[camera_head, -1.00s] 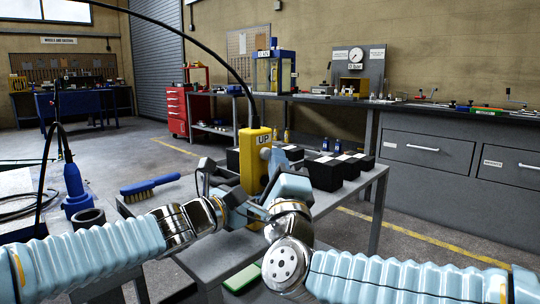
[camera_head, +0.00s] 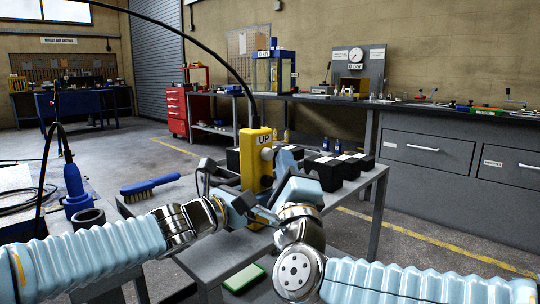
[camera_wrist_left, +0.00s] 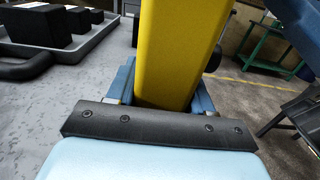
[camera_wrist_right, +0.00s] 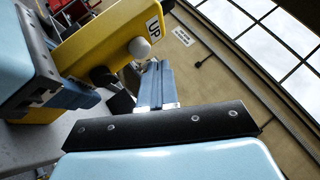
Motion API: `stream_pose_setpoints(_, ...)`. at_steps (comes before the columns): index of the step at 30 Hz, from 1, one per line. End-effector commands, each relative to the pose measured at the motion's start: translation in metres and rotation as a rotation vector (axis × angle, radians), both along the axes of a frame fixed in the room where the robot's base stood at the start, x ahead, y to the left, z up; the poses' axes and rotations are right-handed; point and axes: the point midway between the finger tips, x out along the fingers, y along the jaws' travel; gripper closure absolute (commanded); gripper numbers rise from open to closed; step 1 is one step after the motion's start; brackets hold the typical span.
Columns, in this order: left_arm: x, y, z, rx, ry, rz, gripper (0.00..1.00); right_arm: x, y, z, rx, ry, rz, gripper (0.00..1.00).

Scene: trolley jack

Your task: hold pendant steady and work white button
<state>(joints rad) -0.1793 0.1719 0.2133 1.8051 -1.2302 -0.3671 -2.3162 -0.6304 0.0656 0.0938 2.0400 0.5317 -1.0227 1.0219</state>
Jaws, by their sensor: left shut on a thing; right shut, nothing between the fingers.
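The yellow pendant (camera_head: 250,158) hangs upright from a black cable, with an "UP" label near its top. Its white button (camera_head: 266,154) sits below the label and also shows in the right wrist view (camera_wrist_right: 140,47). My left gripper (camera_wrist_left: 168,95) is shut on the pendant's lower body, as the left wrist view shows. My right gripper (camera_wrist_right: 154,68) is shut and empty, its fingertips close to the white button. I cannot tell whether they touch it. A black button (camera_wrist_right: 103,76) sits lower on the same face.
Black blocks with checkered tops (camera_head: 328,172) stand on the grey table (camera_head: 375,178) behind and right of the pendant. A blue brush (camera_head: 150,186) lies to the left. A green pad (camera_head: 243,277) lies low in front. A blue tool (camera_head: 73,182) stands at far left.

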Motion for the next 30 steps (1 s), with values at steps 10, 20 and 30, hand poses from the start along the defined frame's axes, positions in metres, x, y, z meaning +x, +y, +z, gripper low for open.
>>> stream_pose_setpoints(10, 0.000, 0.001, 0.000, -0.001, 0.001, 0.002, 1.00, -0.002, -0.003, 0.000, 0.001, -0.001, 0.000, 1.00)
stream_pose_setpoints(20, 0.001, 0.001, 0.000, 0.000, 0.001, 0.002, 1.00, -0.025, -0.025, 0.001, 0.001, -0.001, -0.001, 1.00)
stream_pose_setpoints(30, 0.001, 0.001, 0.000, -0.001, 0.001, 0.003, 1.00, -0.036, -0.036, 0.000, 0.000, 0.000, 0.000, 1.00)
